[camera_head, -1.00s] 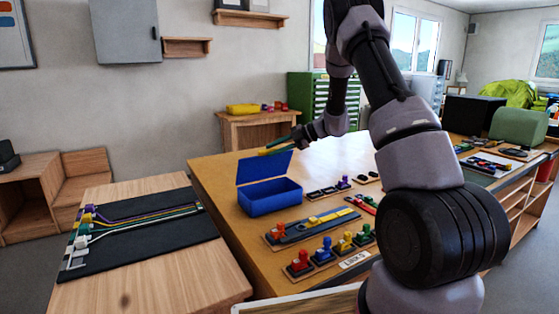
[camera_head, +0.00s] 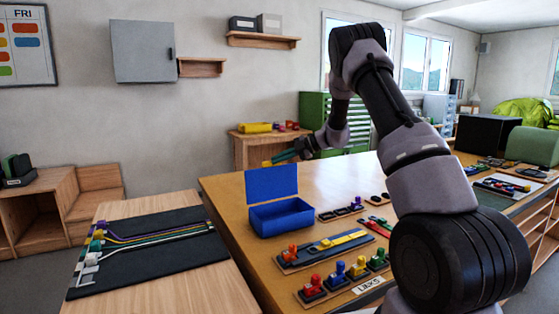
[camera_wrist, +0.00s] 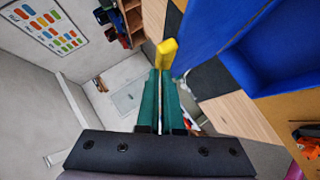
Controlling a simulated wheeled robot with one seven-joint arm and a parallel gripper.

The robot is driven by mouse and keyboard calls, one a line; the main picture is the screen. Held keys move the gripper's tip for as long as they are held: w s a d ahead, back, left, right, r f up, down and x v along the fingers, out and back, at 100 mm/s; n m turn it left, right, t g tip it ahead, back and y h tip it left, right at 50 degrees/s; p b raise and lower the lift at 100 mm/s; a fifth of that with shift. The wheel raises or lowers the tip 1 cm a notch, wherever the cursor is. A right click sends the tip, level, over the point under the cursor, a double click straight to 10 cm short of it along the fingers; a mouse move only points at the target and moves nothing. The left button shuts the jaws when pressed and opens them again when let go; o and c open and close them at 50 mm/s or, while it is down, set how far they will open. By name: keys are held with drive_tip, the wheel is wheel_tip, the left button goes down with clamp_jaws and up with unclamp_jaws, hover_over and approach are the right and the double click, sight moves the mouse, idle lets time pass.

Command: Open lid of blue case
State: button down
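The blue case (camera_head: 282,219) stands on the wooden worktable. Its lid (camera_head: 271,184) is raised at the back edge and stands about upright, so the case is open. In the wrist view the lid (camera_wrist: 212,32) and the case (camera_wrist: 285,62) fill the upper right. My gripper (camera_head: 272,163) is above and behind the lid's top edge in the head view, apart from it in the picture. In the wrist view its green fingers (camera_wrist: 160,85) lie side by side with only a thin gap. A yellow piece (camera_wrist: 167,52) shows at the tips; I cannot tell if it is part of a finger.
Parts on bases (camera_head: 325,248) and several coloured pegs (camera_head: 338,277) stand right and in front of the case. A black mat (camera_head: 150,252) with coloured cables lies on the left table. A green cabinet (camera_head: 316,107) stands behind. The worktable behind the case is clear.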

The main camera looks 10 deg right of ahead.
drive_tip(key=shift+s+f, duration=0.25)
drive_tip(key=shift+f, duration=0.4)
drive_tip(key=c, duration=0.8)
unclamp_jaws()
drive_tip(key=shift+w, duration=0.1)
drive_tip(key=shift+c, duration=0.2)
drive_tip(key=shift+r, duration=0.15)
drive_tip(key=shift+d+r, duration=0.15)
drive_tip(key=shift+r, duration=0.05)
drive_tip(key=v, duration=1)
drive_tip(key=shift+d, duration=0.2)
